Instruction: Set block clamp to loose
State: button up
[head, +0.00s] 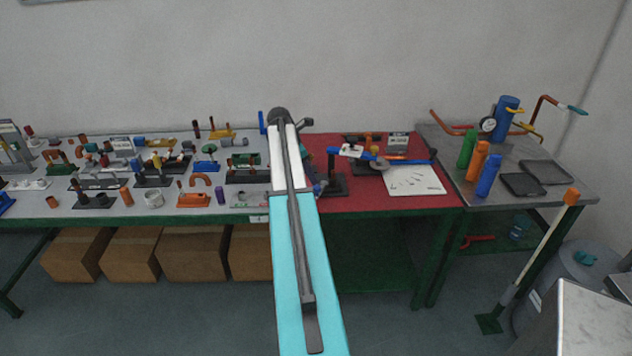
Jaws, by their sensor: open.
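My arm reaches forward from the bottom middle of the head view over the workbench. Its far end bends down behind the long turquoise and white link, so I cannot make out my gripper or its fingers. I cannot single out the block clamp for certain at this size. A black stand (332,168) with an upright post and a flat base is on the red bench top (360,202), just right of my arm. A blue bar tool (405,160) lies right of it. Whether any clamp is tight or loose cannot be seen.
A white sheet (415,181) lies on the red top. The grey bench at left is crowded with small fixtures, including an orange one (193,200). A metal side table (545,195) at right holds several coloured cylinders and two dark trays. Cardboard boxes (193,255) stand below the bench.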

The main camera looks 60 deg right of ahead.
aim_at(317, 186)
jog(key=shift+p+x, duration=0.75)
jog(key=shift+x, duration=2.35)
